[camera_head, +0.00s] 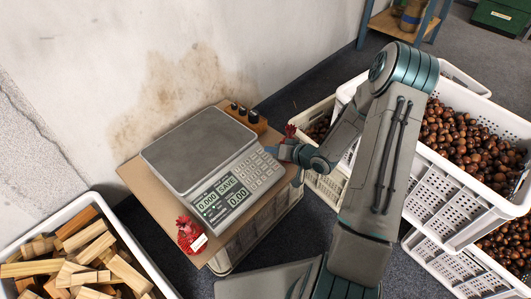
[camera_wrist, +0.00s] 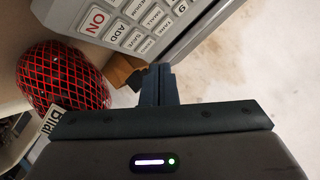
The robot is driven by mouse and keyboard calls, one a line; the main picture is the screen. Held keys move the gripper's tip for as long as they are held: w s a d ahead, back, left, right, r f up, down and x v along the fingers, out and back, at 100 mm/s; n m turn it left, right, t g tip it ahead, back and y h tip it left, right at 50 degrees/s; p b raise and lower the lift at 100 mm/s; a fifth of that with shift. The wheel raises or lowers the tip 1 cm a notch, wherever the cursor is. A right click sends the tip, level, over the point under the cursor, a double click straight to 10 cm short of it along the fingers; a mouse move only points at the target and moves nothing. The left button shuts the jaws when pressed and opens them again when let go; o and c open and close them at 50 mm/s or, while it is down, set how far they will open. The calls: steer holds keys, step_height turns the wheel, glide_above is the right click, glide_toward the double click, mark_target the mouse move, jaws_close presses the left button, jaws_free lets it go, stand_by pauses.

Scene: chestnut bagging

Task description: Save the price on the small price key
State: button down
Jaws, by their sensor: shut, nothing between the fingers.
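The grey scale (camera_head: 228,160) stands on a cardboard-topped crate, with a bare weighing plate and a keypad (camera_head: 258,174) at its front right. Its display (camera_head: 221,199) reads 0.000, SAVE and 0.00. In the wrist view the keypad (camera_wrist: 127,22) shows sideways, with ON, ADD and a key that seems to read SMALL legible. My gripper (camera_head: 270,150) is shut and empty at the keypad's right edge. In the wrist view its closed fingertips (camera_wrist: 158,72) point toward the keypad's edge; I cannot tell whether they touch a key.
A red netted bag (camera_head: 190,235) with a white tag sits at the front left of the board; another red bag (camera_head: 291,130) shows behind my gripper. Dark knobs (camera_head: 245,113) stand behind the scale. Crates of chestnuts (camera_head: 455,240) stand right, a crate of wood blocks (camera_head: 52,213) left.

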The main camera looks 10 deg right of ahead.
steer(key=shift+s+d+r+p, duration=0.2)
steer(key=shift+r+p, duration=0.3)
steer(key=shift+r, duration=0.2)
steer(key=shift+s+d+r+p, duration=0.1)
steer(key=shift+s+r+p, duration=0.05)
steer(key=shift+r+p, duration=0.4)
stand_by(1.5)
steer(key=s+d+r+g+h, duration=0.45)
steer(key=s+r+h, duration=0.25)
steer(key=r+h, duration=0.45)
steer(key=s+a+r+g+y, duration=0.1)
steer(key=s+a+r+g, duration=0.1)
steer(key=s+r, duration=0.3)
steer(key=s+a+r+g+y, duration=0.2)
steer(key=s+a+r, duration=0.2)
steer(key=s, duration=1)
steer(key=shift+r+n, duration=0.3)
steer(key=shift+r, duration=0.45)
